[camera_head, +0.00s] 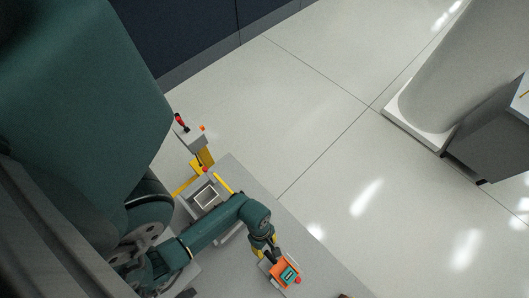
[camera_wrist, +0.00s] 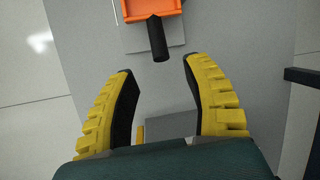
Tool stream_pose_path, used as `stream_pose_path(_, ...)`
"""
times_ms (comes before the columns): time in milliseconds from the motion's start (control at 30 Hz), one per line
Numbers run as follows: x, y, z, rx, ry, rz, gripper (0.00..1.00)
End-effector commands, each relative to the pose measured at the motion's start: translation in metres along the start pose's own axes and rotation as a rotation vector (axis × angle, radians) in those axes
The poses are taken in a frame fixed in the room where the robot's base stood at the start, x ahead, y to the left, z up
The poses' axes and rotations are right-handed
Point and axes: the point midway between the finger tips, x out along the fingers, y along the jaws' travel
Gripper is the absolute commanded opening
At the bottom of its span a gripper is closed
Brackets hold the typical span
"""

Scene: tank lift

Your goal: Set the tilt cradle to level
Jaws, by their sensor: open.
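The orange cradle (camera_head: 286,273) stands on the grey table at the bottom of the head view, with a teal-faced part in it and a red knob at its right side. It looks turned in the picture; I cannot tell its exact tilt. In the wrist view the orange cradle (camera_wrist: 148,8) is cut off by the top edge. A black handle (camera_wrist: 158,40) sticks out of it toward me. My gripper (camera_wrist: 158,66) is open, its yellow fingers either side of the handle's line, the handle's end about level with the fingertips. Nothing is held. In the head view my gripper (camera_head: 262,250) is beside the cradle.
A grey fixture with a pale panel (camera_head: 206,196) and yellow bars sits behind my arm on the grey table (camera_head: 318,268). A post with a red-and-black lever (camera_head: 181,121) stands at the table's far end. A large white column (camera_head: 440,75) stands far right; the floor between is clear.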

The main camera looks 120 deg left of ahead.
Motion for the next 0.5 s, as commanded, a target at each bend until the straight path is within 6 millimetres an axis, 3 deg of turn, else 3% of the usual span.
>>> stream_pose_path(100, -0.025, 0.001, 0.0, -0.003, -0.001, 0.003, 0.5)
stream_pose_path(200, -0.037, 0.0, 0.0, -0.002, 0.0, 0.001, 0.5)
stream_pose_path(500, -0.042, -0.001, 0.0, 0.001, 0.001, -0.001, 0.5)
